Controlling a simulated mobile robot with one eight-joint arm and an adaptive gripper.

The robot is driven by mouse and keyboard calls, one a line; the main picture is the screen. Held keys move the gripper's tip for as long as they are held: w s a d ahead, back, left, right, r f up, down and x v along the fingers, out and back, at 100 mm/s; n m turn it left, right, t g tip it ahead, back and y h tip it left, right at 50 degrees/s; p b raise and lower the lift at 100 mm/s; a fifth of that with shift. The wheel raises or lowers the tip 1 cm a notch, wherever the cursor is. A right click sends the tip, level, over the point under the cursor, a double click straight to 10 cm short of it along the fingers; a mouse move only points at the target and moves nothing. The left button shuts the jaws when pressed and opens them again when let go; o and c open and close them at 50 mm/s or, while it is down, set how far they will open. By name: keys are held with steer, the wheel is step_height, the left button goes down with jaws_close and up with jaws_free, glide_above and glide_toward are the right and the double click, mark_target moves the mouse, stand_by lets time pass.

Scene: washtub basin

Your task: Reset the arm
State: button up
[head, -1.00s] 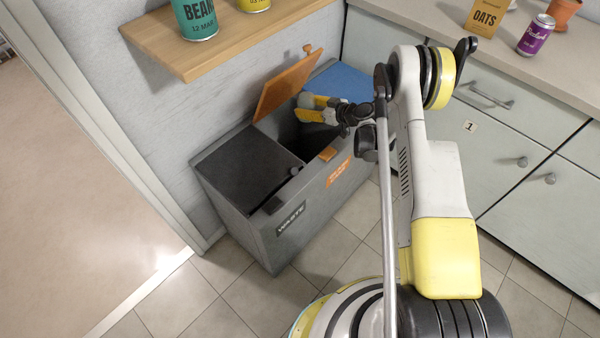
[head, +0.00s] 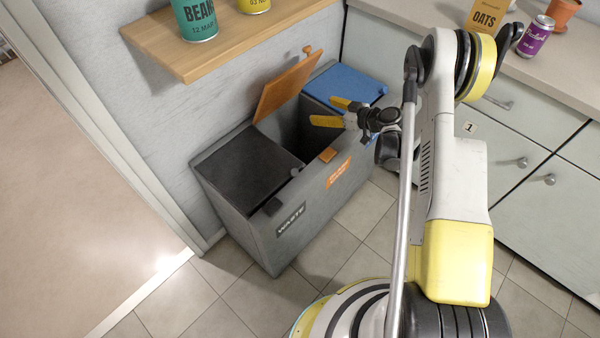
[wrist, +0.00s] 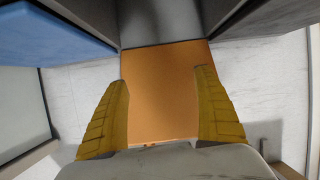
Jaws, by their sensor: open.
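My gripper (head: 335,112) is open and empty, its two yellow fingers apart above the bin unit's middle compartment, pointing left. In the wrist view its fingers (wrist: 162,95) stand on either side of the raised orange lid (wrist: 163,88), which shows between them and beyond. In the head view the orange lid (head: 286,88) stands open, tilted up toward the wall. The middle compartment below it is open and dark, and its contents are hidden.
The grey bin unit (head: 258,235) has a shut black lid (head: 245,165) at the left and a shut blue lid (head: 345,85) at the right. A wooden shelf (head: 225,40) with cans juts above. Drawers and a counter (head: 570,80) stand at the right.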

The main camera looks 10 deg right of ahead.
steer(key=v, duration=0.3)
steer(key=shift+s+d+r, duration=0.2)
steer(key=shift+s, duration=0.1)
